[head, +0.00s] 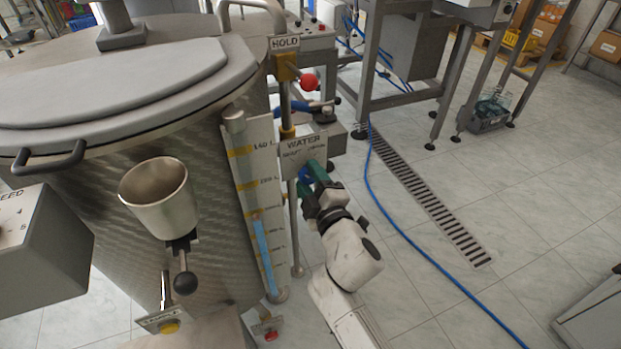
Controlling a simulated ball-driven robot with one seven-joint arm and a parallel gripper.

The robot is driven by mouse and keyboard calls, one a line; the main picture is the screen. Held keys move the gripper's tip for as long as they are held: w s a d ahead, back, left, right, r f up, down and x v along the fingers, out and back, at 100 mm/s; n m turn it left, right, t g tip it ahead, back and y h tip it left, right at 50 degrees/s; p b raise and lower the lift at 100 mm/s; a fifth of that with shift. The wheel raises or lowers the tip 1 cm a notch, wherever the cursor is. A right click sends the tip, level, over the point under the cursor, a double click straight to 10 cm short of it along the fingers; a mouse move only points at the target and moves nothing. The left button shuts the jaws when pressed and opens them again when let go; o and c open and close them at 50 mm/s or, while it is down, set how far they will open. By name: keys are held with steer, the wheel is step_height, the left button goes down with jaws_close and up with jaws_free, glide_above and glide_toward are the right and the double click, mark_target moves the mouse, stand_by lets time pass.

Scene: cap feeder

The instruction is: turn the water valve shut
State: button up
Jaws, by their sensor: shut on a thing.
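The white WATER sign (303,143) is on the post beside the large steel tank. Just below it, a small blue part, which looks like the water valve's handle (304,175), shows beside my gripper's fingers. My gripper (311,174) has green-teal fingers and is shut on this handle. The fingers and wrist hide most of the valve, so its exact angle cannot be told. My white arm comes up from the bottom of the picture.
The steel tank (165,230) fills the left, with a level tube (260,245) partly filled with blue. A HOLD sign (285,43), a red knob (309,82) and a blue lever (290,107) are above. A blue hose (408,235) and floor drain (425,195) lie right; floor is open there.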

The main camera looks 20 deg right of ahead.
steer(key=o, duration=1)
steer(key=shift+o, duration=0.2)
steer(key=shift+s, duration=0.1)
steer(key=s, duration=1)
steer(key=shift+s, duration=0.35)
